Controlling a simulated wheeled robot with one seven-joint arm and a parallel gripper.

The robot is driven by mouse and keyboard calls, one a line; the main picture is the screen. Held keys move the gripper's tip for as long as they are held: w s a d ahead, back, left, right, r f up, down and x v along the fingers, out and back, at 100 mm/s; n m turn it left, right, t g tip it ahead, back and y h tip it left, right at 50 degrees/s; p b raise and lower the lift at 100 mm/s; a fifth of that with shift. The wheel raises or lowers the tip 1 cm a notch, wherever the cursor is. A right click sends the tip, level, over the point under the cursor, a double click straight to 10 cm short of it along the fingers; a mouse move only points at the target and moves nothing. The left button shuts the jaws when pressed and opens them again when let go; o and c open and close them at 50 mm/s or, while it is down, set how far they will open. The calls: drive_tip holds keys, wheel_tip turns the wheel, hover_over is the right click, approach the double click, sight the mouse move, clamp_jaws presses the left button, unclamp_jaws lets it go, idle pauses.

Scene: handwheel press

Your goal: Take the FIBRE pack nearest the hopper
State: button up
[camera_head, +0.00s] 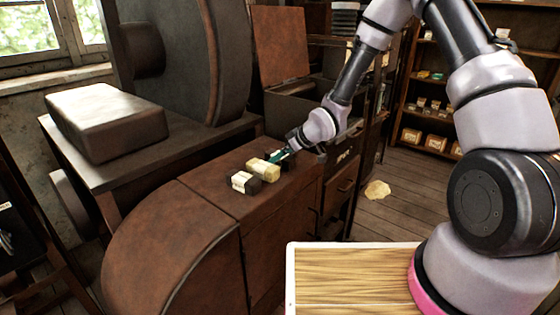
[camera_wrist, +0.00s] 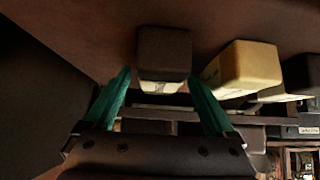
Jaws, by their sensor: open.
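In the head view a short row of packs stands on a rusty brown cabinet top: a dark pack with a pale label (camera_head: 245,183) nearest, then a yellow pack (camera_head: 263,170). My gripper (camera_head: 281,156) is at the far end of the row and mostly hides what is there. In the wrist view a dark brown pack (camera_wrist: 163,55) lies between my open teal fingers (camera_wrist: 160,78), with a gap on each side. The yellow pack (camera_wrist: 243,67) is to its right, and another dark pack (camera_wrist: 300,75) is at the right edge. I cannot read the labels or tell which part is the hopper.
An open dark bin (camera_head: 305,100) with a raised rusty lid stands just behind my gripper. A large grey block (camera_head: 107,120) rests on the machine at left. Shelves with small boxes (camera_head: 425,137) are at the back right. A yellowish scrap (camera_head: 377,190) lies on the floor.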

drive_tip(key=shift+w+a+f, duration=0.1)
drive_tip(key=shift+f, duration=0.05)
clamp_jaws()
